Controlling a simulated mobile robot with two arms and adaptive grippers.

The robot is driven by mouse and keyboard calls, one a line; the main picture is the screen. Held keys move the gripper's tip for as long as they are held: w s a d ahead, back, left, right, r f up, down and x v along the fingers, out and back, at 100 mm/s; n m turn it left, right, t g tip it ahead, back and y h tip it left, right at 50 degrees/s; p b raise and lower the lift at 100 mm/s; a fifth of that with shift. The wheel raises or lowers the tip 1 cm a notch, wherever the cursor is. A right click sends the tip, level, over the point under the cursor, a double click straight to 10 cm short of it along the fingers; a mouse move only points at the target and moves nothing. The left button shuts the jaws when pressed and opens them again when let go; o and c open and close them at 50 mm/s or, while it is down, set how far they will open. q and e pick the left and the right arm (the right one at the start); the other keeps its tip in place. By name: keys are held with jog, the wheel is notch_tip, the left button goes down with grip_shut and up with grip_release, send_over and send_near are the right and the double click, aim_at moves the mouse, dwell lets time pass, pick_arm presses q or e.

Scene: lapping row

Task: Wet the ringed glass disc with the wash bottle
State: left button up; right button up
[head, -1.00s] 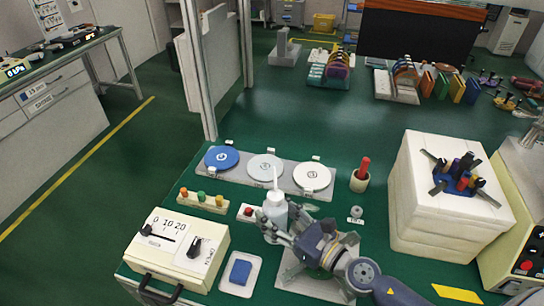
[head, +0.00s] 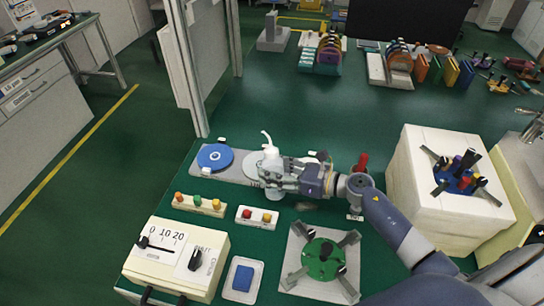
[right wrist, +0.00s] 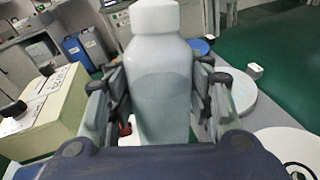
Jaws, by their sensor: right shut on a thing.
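The white wash bottle (head: 269,159) stands upright in my right gripper (head: 272,176), its thin bent nozzle on top. In the right wrist view the bottle (right wrist: 158,100) is between both fingers, with liquid inside. It is over or just in front of the middle pale disc (head: 247,166). A blue disc (head: 213,158) with a white centre ring lies to its left on the same grey strip (head: 231,178). The right-hand white disc is mostly hidden by my gripper but shows in the right wrist view (right wrist: 285,148). I cannot tell which disc is the ringed glass one. My left gripper is out of view.
A green round piece (head: 318,264) with dark-tipped arms sits on a square plate in front. A knob block (head: 206,207), a red-button box (head: 257,216), a control box (head: 168,262) and a blue pad (head: 242,277) are nearby.

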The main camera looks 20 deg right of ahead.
jog(key=f+p, duration=0.1)
jog(key=p, duration=0.1)
jog(key=s+f+m+g+p, duration=0.1)
jog(key=shift+f+h+p, duration=0.1)
jog(key=shift+h+p, duration=0.2)
jog(key=shift+p, duration=0.1)
jog(key=m+g+p, duration=0.1)
jog(key=p, duration=0.1)
jog(key=g+h+p, duration=0.1)
jog(key=p, duration=0.2)
jog(key=shift+s+m+g+p, duration=0.25)
jog(key=shift+m+g+p, duration=0.05)
jog(key=shift+m+p, duration=0.1)
jog(key=shift+s+f+p, duration=0.1)
jog(key=shift+p, duration=0.45)
jog(key=shift+f+m+g, duration=0.2)
jog(key=shift+m+g, duration=0.1)
jog(key=shift+g, duration=0.1)
